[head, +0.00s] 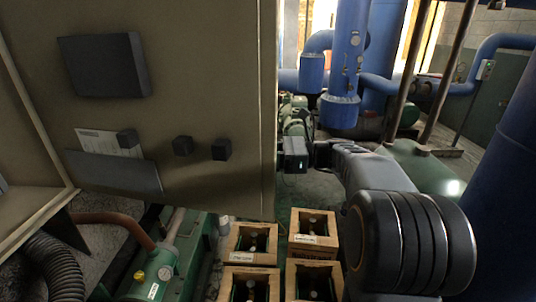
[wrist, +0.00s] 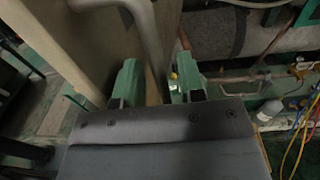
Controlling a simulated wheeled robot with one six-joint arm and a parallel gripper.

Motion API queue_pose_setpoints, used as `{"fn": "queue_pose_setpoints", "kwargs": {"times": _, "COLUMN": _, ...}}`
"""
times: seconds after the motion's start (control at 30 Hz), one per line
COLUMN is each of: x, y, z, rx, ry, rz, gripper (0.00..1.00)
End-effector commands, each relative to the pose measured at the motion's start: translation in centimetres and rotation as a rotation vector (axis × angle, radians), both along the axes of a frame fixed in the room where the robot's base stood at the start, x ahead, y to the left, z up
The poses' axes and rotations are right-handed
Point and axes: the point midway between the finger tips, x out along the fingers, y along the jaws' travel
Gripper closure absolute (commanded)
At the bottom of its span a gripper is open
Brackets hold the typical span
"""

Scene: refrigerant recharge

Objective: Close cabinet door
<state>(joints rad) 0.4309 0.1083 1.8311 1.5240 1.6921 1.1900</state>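The beige cabinet door (head: 215,90) stands open in the head view, its inner face towards me. Its face also shows in the wrist view (wrist: 75,45). A grey curved bar (wrist: 152,38), seemingly the door handle, runs down between the fingers of my gripper (wrist: 157,83). The green-tipped fingers are apart, one on each side of the bar, and a narrow gap seems to show at the right finger. Contact is hard to judge. In the head view my gripper (head: 295,155) is just beyond the door's right edge. The cabinet body (head: 22,140) is at the left.
Wooden crates (head: 252,244) with dark bottles stand on the floor below the door. Green machinery (head: 150,278) and a black ribbed hose (head: 55,268) lie beneath the cabinet. Large blue pipes (head: 350,60) stand behind. Coloured hoses (wrist: 295,140) hang at the right in the wrist view.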

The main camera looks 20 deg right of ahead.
Motion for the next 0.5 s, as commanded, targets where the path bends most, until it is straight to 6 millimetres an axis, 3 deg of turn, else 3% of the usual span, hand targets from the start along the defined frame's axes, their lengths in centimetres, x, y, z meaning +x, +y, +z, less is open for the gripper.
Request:
{"fn": "queue_pose_setpoints", "kwargs": {"times": 0.23, "x": 0.0, "y": 0.03, "z": -0.01, "rx": 0.0, "ry": 0.0, "rz": 0.0, "gripper": 0.64}}
{"fn": "queue_pose_setpoints", "kwargs": {"times": 0.5, "x": 0.0, "y": 0.01, "z": -0.01, "rx": 0.0, "ry": 0.0, "rz": 0.0, "gripper": 0.9}}
